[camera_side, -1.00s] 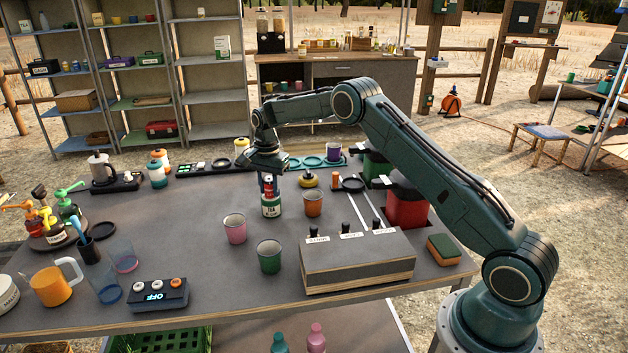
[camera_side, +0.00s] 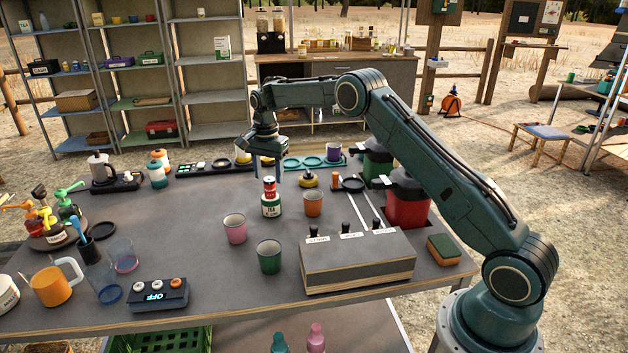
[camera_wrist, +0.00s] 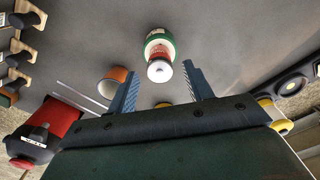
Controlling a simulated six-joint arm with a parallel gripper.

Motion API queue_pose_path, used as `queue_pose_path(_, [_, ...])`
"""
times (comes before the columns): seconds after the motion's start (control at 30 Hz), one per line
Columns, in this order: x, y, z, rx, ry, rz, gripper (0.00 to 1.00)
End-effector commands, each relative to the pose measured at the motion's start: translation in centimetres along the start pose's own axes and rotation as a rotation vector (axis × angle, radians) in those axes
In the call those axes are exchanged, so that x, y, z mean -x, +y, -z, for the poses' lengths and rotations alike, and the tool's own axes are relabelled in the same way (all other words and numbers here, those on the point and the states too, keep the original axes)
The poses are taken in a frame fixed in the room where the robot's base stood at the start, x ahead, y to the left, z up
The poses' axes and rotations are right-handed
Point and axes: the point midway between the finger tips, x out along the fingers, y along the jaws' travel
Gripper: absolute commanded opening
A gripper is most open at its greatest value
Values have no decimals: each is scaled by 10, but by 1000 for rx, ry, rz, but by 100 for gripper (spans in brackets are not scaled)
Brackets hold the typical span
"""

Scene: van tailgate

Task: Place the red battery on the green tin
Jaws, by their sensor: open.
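The red battery (camera_side: 269,186) stands upright on top of the green tin (camera_side: 271,207), which has a white label and stands on the table. In the wrist view the red battery (camera_wrist: 160,69) shows its pale top end, with the green tin (camera_wrist: 158,40) behind it. My gripper (camera_side: 266,165) is above the battery, apart from it. In the wrist view the two fingers of my gripper (camera_wrist: 160,82) are spread wide, with nothing held between them.
An orange cup (camera_side: 314,203) stands close right of the tin, a pink cup (camera_side: 235,229) and a dark green cup (camera_side: 269,257) at the front. A lever box (camera_side: 357,265) is at front right. The table is clear to the tin's left.

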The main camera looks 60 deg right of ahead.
Motion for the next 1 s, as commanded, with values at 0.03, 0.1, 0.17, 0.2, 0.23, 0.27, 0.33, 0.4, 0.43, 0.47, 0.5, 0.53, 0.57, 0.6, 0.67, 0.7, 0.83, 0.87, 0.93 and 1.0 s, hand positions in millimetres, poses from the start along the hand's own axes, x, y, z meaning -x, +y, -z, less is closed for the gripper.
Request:
queue_pose_path(0.03, [9,0,0,0,1,2,51])
queue_pose_path(0.1, [22,-1,0,0,1,3,51])
queue_pose_path(0.17, [31,0,0,0,1,3,51])
queue_pose_path(0.2, [38,-1,0,0,1,2,51])
queue_pose_path(0.23, [42,-1,0,0,1,3,51])
queue_pose_path(0.27, [46,0,0,0,1,1,51])
queue_pose_path(0.33, [56,0,0,0,1,2,51])
queue_pose_path(0.4, [63,0,0,0,1,2,51])
queue_pose_path(0.43, [66,0,0,0,1,1,51])
queue_pose_path(0.47, [68,0,0,0,1,1,51])
queue_pose_path(0.5, [70,0,0,0,0,1,51])
queue_pose_path(0.53, [72,0,0,0,0,1,51])
queue_pose_path(0.57, [73,0,0,0,0,0,51])
queue_pose_path(0.6, [74,0,0,0,0,0,51])
queue_pose_path(0.67, [75,0,0,0,0,-1,51])
queue_pose_path(0.7, [76,0,0,0,0,-1,51])
queue_pose_path(0.83, [76,0,0,0,0,-1,51])
queue_pose_path(0.87, [75,0,0,0,0,-1,51])
queue_pose_path(0.93, [75,0,0,0,0,-1,51])
queue_pose_path(1.0, [75,0,0,0,0,-1,51])
